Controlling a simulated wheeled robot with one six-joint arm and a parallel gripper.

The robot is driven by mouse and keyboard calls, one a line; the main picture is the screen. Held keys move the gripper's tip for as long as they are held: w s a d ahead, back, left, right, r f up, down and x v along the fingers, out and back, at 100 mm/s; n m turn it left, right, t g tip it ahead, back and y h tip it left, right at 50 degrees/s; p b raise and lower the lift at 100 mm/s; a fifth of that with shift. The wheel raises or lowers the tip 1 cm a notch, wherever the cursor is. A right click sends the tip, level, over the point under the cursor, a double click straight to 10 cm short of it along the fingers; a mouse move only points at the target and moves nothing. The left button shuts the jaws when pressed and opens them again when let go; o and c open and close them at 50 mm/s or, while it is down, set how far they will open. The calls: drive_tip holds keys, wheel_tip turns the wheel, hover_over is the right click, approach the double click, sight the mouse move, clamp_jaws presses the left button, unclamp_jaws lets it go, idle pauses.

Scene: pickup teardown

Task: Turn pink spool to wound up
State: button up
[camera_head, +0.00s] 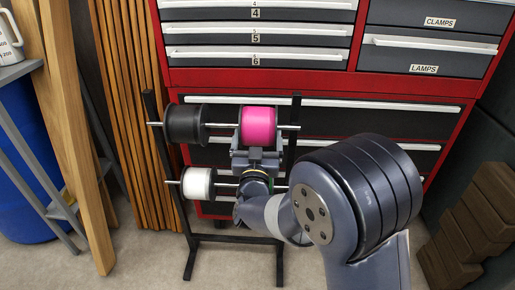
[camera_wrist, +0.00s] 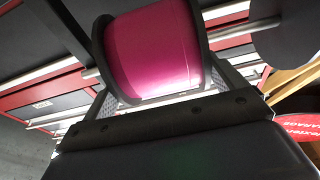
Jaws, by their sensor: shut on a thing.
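The pink spool (camera_head: 258,126) sits on the upper rod of a black stand, to the right of a black spool. It also shows large in the wrist view (camera_wrist: 152,50), with dark flanges on either side of its pink middle. My gripper (camera_head: 257,146) reaches it from the front, with a finger at each side, and is shut on it. The fingers hide the lower part of the spool in the head view. How far the spool is turned cannot be told.
The black spool (camera_head: 186,124) is close on the left, and a white spool (camera_head: 198,184) sits on the lower rod. The stand (camera_head: 162,150) has upright posts. A red drawer cabinet (camera_head: 420,81) stands close behind, and timber planks (camera_head: 128,100) lean at the left.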

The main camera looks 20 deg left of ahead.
drive_tip(key=f+t+b, duration=0.1)
drive_tip(key=b, duration=0.2)
drive_tip(key=shift+r+t+b, duration=0.1)
drive_tip(key=shift+t+b, duration=0.2)
drive_tip(key=shift+b, duration=0.15)
drive_tip(key=o, duration=0.7)
drive_tip(key=p+v, duration=0.1)
drive_tip(key=v, duration=0.9)
drive_tip(key=shift+s+d+p, duration=0.15)
drive_tip(key=shift+s+p, duration=0.15)
drive_tip(key=shift+s, duration=0.05)
